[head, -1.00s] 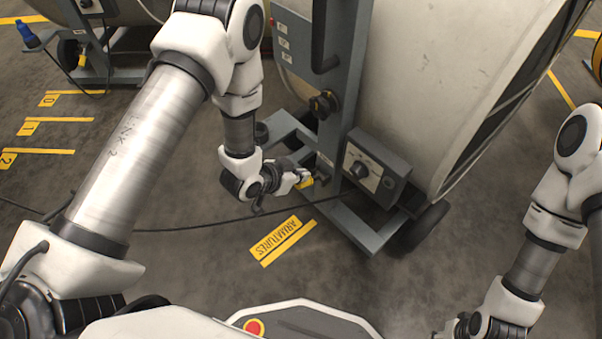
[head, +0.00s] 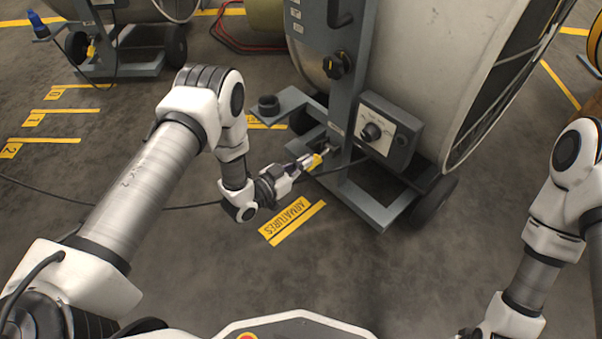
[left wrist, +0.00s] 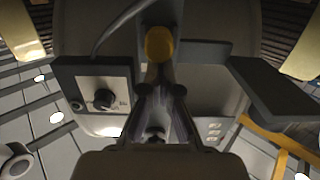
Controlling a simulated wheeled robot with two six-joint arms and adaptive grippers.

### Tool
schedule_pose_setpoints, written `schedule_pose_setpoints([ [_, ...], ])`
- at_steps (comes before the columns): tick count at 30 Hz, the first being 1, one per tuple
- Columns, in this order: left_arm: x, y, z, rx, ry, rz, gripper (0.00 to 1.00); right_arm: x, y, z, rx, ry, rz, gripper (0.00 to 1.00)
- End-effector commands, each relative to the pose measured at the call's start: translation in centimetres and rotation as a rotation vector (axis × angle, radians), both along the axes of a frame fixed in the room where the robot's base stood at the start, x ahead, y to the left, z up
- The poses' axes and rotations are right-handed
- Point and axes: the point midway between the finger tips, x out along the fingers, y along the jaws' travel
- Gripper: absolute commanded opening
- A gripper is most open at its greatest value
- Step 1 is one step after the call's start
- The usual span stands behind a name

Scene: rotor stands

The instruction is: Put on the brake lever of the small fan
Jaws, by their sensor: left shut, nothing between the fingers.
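The near fan, a large pale drum on a grey wheeled frame (head: 345,105), stands right of centre in the head view. Its brake lever with a yellow end (head: 314,161) sticks out low on the frame, beside the control box. In the left wrist view the yellow end (left wrist: 159,43) shows round, just beyond my fingertips. My left gripper (head: 303,165) is shut and empty, its tips at or very close to the yellow end; I cannot tell whether they touch. The fingers (left wrist: 157,75) also show closed in the left wrist view. My right gripper is out of view.
A control box (head: 388,128) with a dial sits on the fan's frame. A wheel (head: 433,200) stands at its right. A black cable (head: 185,207) crosses the floor beneath my left arm. A second fan's frame (head: 100,35) stands at the back left. The front floor is clear.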

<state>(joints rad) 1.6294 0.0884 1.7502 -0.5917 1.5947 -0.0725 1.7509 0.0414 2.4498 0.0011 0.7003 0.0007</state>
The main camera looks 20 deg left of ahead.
Motion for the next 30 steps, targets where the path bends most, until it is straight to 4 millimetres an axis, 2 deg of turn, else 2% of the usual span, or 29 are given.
schedule_pose_setpoints([
  [6, 0.3, 0.0, -1.7, 0.003, 0.008, 0.0, 0.0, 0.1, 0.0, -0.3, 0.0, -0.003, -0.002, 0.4],
  [15, 0.4, -0.1, -3.2, 0.005, 0.011, 0.0, 0.0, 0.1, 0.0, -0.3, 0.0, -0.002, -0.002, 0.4],
  [30, 0.4, -0.1, -4.0, 0.008, 0.017, 0.002, 0.0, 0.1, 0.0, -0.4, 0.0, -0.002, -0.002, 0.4],
])
